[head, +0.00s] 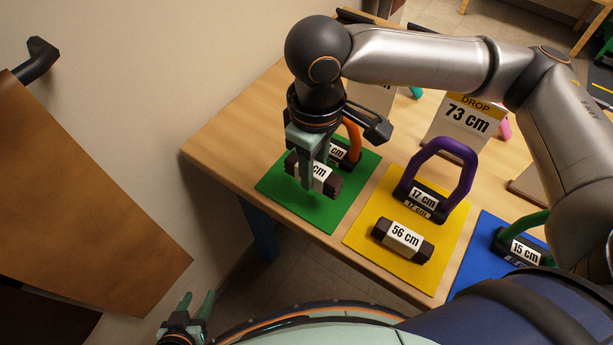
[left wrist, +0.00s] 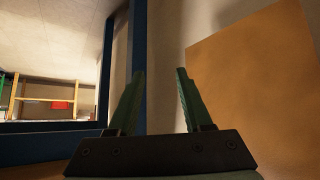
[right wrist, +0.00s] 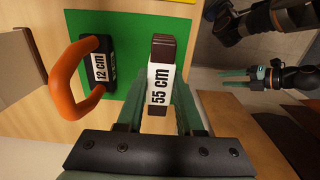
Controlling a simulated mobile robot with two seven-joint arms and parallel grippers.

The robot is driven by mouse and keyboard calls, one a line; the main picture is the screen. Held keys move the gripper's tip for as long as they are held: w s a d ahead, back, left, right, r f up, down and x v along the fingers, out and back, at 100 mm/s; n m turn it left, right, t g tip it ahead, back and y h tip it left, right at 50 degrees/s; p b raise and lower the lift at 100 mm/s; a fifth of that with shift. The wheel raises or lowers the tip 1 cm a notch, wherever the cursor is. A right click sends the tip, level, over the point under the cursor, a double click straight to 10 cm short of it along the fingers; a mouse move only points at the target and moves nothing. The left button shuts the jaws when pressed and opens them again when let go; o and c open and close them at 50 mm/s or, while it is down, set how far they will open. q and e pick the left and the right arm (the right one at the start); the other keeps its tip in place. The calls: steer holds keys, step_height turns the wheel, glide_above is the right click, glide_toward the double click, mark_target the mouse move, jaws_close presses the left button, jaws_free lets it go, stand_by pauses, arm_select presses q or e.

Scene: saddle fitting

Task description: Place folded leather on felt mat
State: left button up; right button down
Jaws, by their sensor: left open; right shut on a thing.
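My right gripper (head: 308,182) is shut on a dark brown folded leather (right wrist: 163,50) with a white band reading 55 cm. An orange arch on a black base marked 12 cm (right wrist: 98,68) stands on the same mat. Another folded leather marked 56 cm (head: 403,240) lies on the yellow felt mat (head: 365,240), in front of a purple arch marked 17 cm (head: 437,180). My left gripper (head: 195,303) is open and empty, low at the left, away from the table.
A blue mat (head: 468,275) with a green arch marked 15 cm (head: 520,246) is at the right. A sign reading DROP 73 cm (head: 465,118) stands behind the purple arch. A brown leather sheet (head: 85,200) hangs at the left near the wall.

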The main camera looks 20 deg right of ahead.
steer(key=shift+w+a+f, duration=0.25)
steer(key=shift+w+f, duration=0.45)
steer(key=shift+f, duration=0.15)
steer(key=f, duration=0.3)
steer(key=shift+w+f+b, duration=0.2)
steer(key=shift+b, duration=0.2)
steer(key=shift+f, duration=0.15)
steer(key=shift+a, duration=0.1)
arm_select(q)
steer(key=shift+w+d+r, duration=0.15)
steer(key=shift+w+d, duration=0.25)
steer(key=shift+d, duration=0.15)
arm_select(e)
steer(key=shift+f, duration=0.1)
steer(key=c, duration=0.9)
jaws_free()
steer(key=o, duration=0.4)
steer(key=shift+c, duration=0.2)
arm_select(q)
steer(key=shift+a+f, duration=0.25)
